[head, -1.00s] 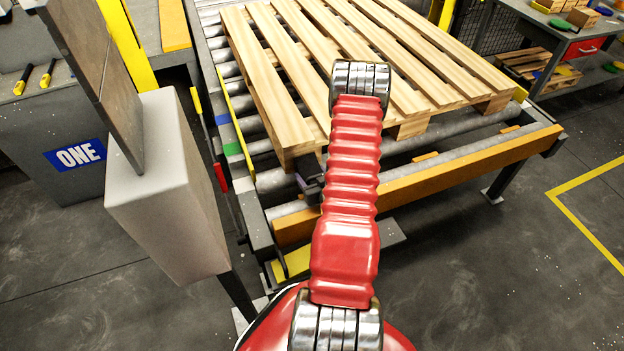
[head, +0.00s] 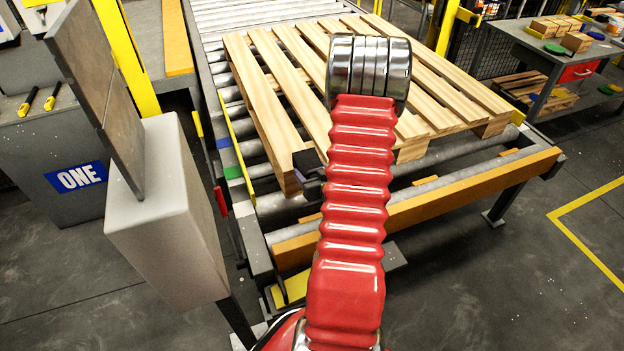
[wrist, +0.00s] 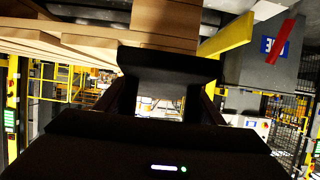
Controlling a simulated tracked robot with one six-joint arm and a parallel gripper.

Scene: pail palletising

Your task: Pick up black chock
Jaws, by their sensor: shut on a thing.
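The black chock (wrist: 168,66) shows dark in the wrist view, between the two dark fingers of my gripper (wrist: 160,90). My gripper is shut on it. In the head view, the chock (head: 306,158) shows as a small dark block left of my red arm, in front of the near left corner of the wooden pallet (head: 283,122). My arm hides most of the gripper there. I cannot tell whether the chock touches the pallet.
The pallet lies on a roller conveyor (head: 275,205) with an orange front rail (head: 450,205). A grey box on a post (head: 165,215) with an upright plate stands close on the left. A workbench (head: 530,45) stands at the back right. Floor at the right is clear.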

